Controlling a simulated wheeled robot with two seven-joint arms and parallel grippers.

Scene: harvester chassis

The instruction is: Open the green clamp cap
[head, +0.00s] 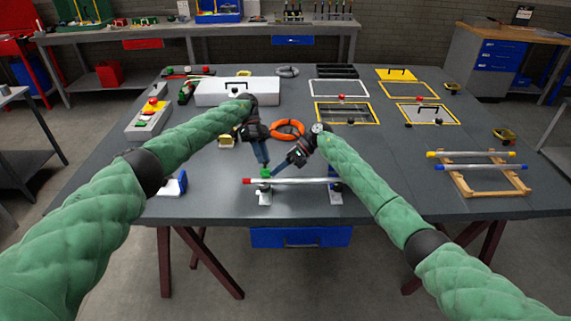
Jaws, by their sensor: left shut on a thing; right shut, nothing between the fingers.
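The green clamp cap (265,174) sits on top of the left clamp stand (264,198) near the table's front edge. A grey bar with a red left end (290,181) spans from this stand to the right clamp stand (335,195). My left gripper (264,166) points down and is shut on the green cap, partly hiding it. My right gripper (276,168) is shut and empty, just right of the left gripper and slightly above the bar. Whether it touches the bar or the cap cannot be told.
An orange ring (288,129) lies behind the grippers. A white box with a handle (236,91) stands at the back left. A wooden rack with blue and yellow bars (477,180) is at the right. The table between the right stand and the rack is mostly clear.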

